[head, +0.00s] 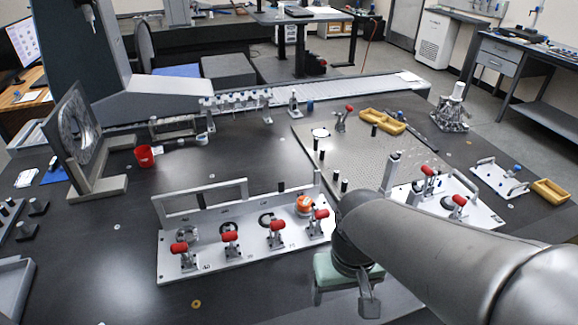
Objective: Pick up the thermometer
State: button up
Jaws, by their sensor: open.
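I cannot pick out a thermometer for certain in the head view; it may be too small here or hidden behind my arm. My gripper (346,299) is at the bottom right of centre, seen from above and behind. Its jaws are open, one grey finger showing plainly at the right. It is over the dark table, just in front of the right end of the white fixture plate (215,265). My arm hides part of the table to the right, and I see nothing held.
The fixture plate carries several red-handled clamps (276,238) and an orange-and-white round part (304,206). A red cup (144,156) stands at the left. A perforated plate (365,160) and yellow trays (383,121) lie behind.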

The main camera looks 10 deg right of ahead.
dwell(0.3)
jog(key=c, duration=0.3)
jog(key=w+r+n+b, duration=0.1)
jog(key=w+r+n, duration=0.15)
jog(key=w, duration=0.45)
jog(key=w+r+n+b, duration=0.1)
jog(key=w+n, duration=0.2)
jog(key=w, duration=0.4)
jog(key=n+b, duration=0.2)
jog(key=n, duration=0.9)
send_over(305, 201)
notch_tip(305, 201, down, 4)
notch_tip(305, 201, down, 17)
jog(key=shift+w+r, duration=0.1)
jog(key=c, duration=0.9)
